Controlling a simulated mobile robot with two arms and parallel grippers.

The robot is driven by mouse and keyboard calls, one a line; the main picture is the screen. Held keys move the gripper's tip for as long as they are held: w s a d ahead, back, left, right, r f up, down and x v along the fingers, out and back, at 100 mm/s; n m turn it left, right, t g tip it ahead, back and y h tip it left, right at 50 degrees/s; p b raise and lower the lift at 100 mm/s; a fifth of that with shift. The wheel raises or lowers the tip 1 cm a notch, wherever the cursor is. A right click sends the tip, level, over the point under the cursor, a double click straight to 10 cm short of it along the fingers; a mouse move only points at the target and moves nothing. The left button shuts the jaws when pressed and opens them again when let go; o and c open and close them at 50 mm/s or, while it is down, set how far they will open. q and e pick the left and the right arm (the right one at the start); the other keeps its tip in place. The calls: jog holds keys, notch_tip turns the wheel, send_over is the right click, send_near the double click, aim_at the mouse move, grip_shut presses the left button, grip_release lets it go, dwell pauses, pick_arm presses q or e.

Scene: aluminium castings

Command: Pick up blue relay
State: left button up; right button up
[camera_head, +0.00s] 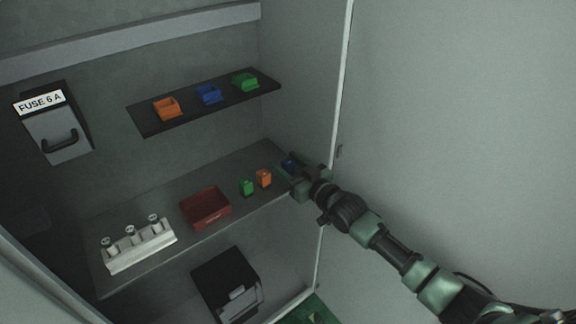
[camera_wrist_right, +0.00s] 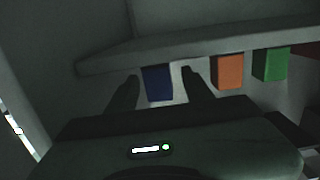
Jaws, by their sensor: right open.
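The blue relay (camera_wrist_right: 158,83) is a small dark blue block. In the right wrist view it stands between the two open fingers of my right gripper (camera_wrist_right: 160,92), with a gap visible on each side. In the head view the blue relay (camera_head: 289,166) is mostly covered by my right gripper (camera_head: 290,175) at the right end of the lower shelf. An orange relay (camera_head: 264,178) and a green relay (camera_head: 247,187) stand just left of it. They also show right of the gripper in the right wrist view. My left gripper is not in view.
A dark red bin (camera_head: 206,208) and a white rack with several knobs (camera_head: 140,247) share the lower shelf (camera_head: 160,190). The upper shelf (camera_head: 148,128) bears orange (camera_head: 166,109), blue (camera_head: 208,95) and green (camera_head: 245,82) bins. The cabinet wall is close right of my gripper.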

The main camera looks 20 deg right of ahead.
jog(key=x, duration=0.2)
jog(key=shift+w+a+f, duration=0.1)
jog(key=shift+w+f, duration=0.05)
jog(key=shift+w, duration=0.25)
grip_shut()
